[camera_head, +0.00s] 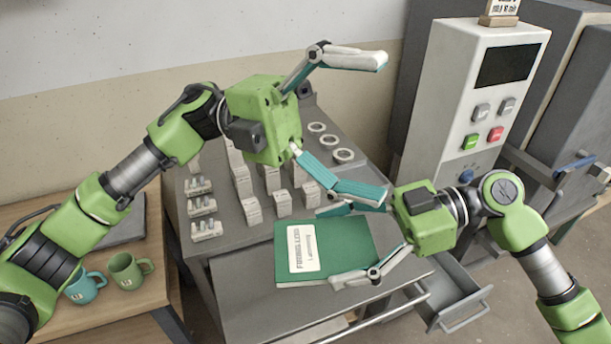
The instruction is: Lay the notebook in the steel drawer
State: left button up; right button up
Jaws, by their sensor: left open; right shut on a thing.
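Several white blocks (252,211) and rings (343,155) stand on the grey table (240,290). A teal mug (84,288) and a green mug (126,271) stand on the wooden table at left. A control box (455,100) with buttons stands at right.

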pick_arm(q)
jog(key=s+d+f+m+t+y, duration=0.1)
jog(key=s+d+f+m+y, duration=0.15)
jog(key=s+m+y, duration=0.2)
jog(key=m+t+y, duration=0.6)
jog(key=t+y, duration=0.4)
jog(key=y, duration=0.2)
send_over(305, 245)
notch_tip(305, 245, down, 6)
notch_tip(305, 245, down, 12)
jog(key=shift+r, duration=0.2)
jog(key=c, duration=1.2)
jog(key=shift+c, duration=0.3)
pick_arm(e)
jog(key=o, duration=1.3)
